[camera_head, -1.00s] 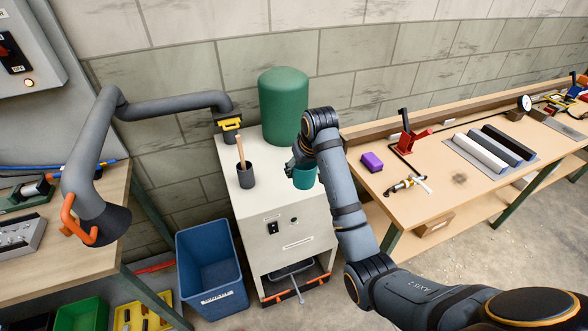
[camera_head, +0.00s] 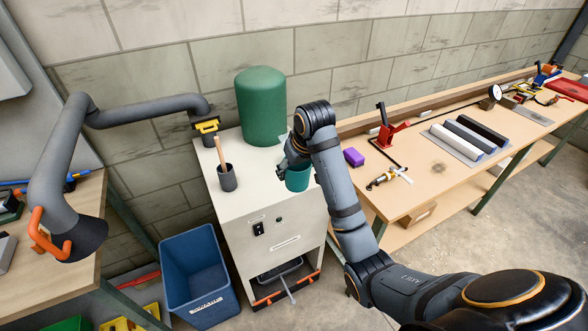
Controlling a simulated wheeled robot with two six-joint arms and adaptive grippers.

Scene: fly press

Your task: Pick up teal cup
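The teal cup (camera_head: 297,179) stands on top of the white cabinet (camera_head: 238,204), near its right edge. My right arm comes in from the lower right, and its gripper (camera_head: 285,168) is at the cup's upper left side. The wrist and fingers hide part of the cup's rim. I cannot tell whether the fingers are closed on the cup or only beside it. My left gripper is not in view.
A dark grey pot (camera_head: 228,180) with a wooden handle stands left of the cup. A green cylinder (camera_head: 262,108) is behind it. A blue bin (camera_head: 197,272) is on the floor at left. A workbench (camera_head: 425,195) with a purple block (camera_head: 354,157) is at right.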

